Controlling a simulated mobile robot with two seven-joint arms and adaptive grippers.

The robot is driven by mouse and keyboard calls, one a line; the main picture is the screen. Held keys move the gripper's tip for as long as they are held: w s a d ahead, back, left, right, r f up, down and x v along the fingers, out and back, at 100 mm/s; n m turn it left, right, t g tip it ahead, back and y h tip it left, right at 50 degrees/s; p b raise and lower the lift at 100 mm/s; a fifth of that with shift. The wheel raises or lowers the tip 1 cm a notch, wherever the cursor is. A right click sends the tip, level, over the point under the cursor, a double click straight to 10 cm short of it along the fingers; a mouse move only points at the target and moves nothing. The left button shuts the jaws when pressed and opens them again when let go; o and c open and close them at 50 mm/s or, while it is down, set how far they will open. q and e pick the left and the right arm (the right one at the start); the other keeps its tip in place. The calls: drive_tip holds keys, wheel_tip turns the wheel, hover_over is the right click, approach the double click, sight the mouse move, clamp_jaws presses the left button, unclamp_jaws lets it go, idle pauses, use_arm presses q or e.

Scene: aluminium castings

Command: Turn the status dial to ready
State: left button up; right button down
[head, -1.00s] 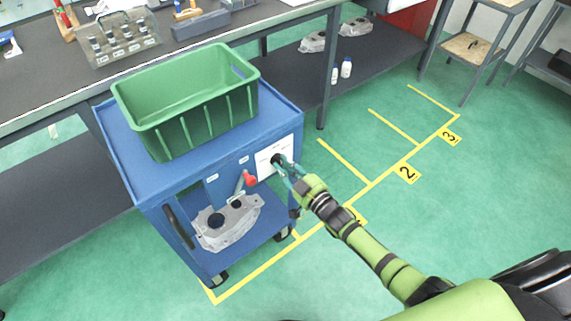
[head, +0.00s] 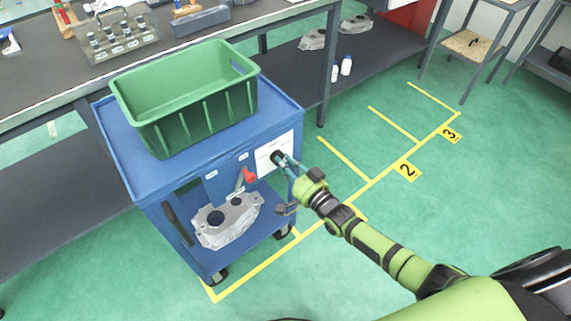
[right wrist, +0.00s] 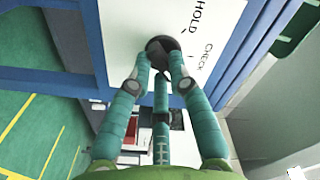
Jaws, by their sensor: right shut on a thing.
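The status dial is a dark round knob (head: 277,157) on a white panel (head: 265,160) on the side of the blue cart. In the right wrist view the dark dial (right wrist: 162,46) sits between my fingertips, and the white panel (right wrist: 130,25) reads HOLD and CHECK. My right gripper (head: 284,163) is shut on the dial; its teal fingers close around it in the right wrist view (right wrist: 160,62). The fingers hide part of the dial, and I cannot read where it points. The READY mark is not visible. My left gripper is not in view.
The blue cart (head: 150,180) carries a green crate (head: 195,125) on top and a grey casting (head: 228,222) on its lower shelf. A red lever (head: 249,175) is left of the panel. Open green floor (head: 480,200) lies to the right.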

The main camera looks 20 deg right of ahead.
drive_tip(key=shift+m, duration=1.1)
drive_tip(key=c, duration=1.1)
unclamp_jaws()
drive_tip(key=shift+c, duration=0.2)
drive_tip(key=v, duration=1.2)
